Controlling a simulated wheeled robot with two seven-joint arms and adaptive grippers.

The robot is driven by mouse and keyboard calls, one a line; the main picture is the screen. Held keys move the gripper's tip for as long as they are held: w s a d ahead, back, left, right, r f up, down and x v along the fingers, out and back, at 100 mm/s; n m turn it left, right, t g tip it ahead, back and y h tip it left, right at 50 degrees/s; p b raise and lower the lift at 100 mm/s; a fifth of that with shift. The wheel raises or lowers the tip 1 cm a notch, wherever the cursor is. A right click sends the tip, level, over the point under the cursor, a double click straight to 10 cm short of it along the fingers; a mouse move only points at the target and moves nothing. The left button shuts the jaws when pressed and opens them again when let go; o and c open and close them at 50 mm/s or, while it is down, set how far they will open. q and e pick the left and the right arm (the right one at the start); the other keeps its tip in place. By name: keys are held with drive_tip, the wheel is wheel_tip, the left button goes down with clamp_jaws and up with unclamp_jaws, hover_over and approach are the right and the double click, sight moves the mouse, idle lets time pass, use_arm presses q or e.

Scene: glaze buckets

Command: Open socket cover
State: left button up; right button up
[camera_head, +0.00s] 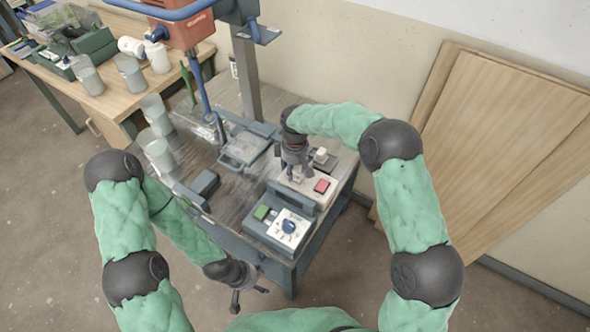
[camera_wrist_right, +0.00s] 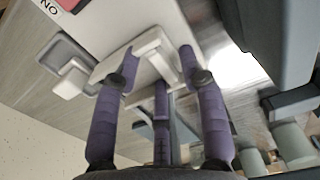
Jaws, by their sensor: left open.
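A white piece that looks like the socket cover (camera_wrist_right: 147,52) shows in the right wrist view, with a raised tab between my right gripper's fingers. It sits on a pale control box (camera_head: 312,187) with a red button. My right gripper (camera_head: 297,174) is pointed down over the box's left part and hides most of the cover in the head view. In the right wrist view its purple fingers (camera_wrist_right: 160,72) stand apart around the tab; firm contact cannot be told. My left gripper (camera_head: 250,297) is open and empty, low in front of the table.
A grey-framed part with a white block (camera_head: 321,156) lies behind the box. A dial box (camera_head: 280,226) with a green button stands in front. A mixer stand (camera_head: 246,70), a handled tray (camera_head: 246,147) and clear cups (camera_head: 158,152) stand further left and back. Wooden boards (camera_head: 500,165) lean at right.

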sight(295, 173)
clamp_jaws()
drive_tip(key=r+g+p, duration=0.1)
drive_tip(key=p, duration=0.1)
drive_tip(key=w+g+y+p, duration=0.1)
drive_tip(key=p, duration=0.2)
drive_tip(key=shift+d+r, duration=0.35)
drive_tip(key=shift+w+d+r+g+y+p, duration=0.15)
drive_tip(key=shift+g+y+p, duration=0.2)
drive_tip(key=shift+p, duration=0.2)
drive_tip(key=shift+r+y, duration=0.1)
drive_tip(key=shift+y, duration=0.15)
drive_tip(key=shift+w+d+r+g+y, duration=0.1)
drive_tip(key=shift+w+d+g+y, duration=0.2)
drive_tip(key=shift+g, duration=0.35)
drive_tip(key=shift+w+d+r+g+y, duration=0.2)
drive_tip(key=shift+w+r+g+y, duration=0.2)
drive_tip(key=shift+g+y, duration=0.35)
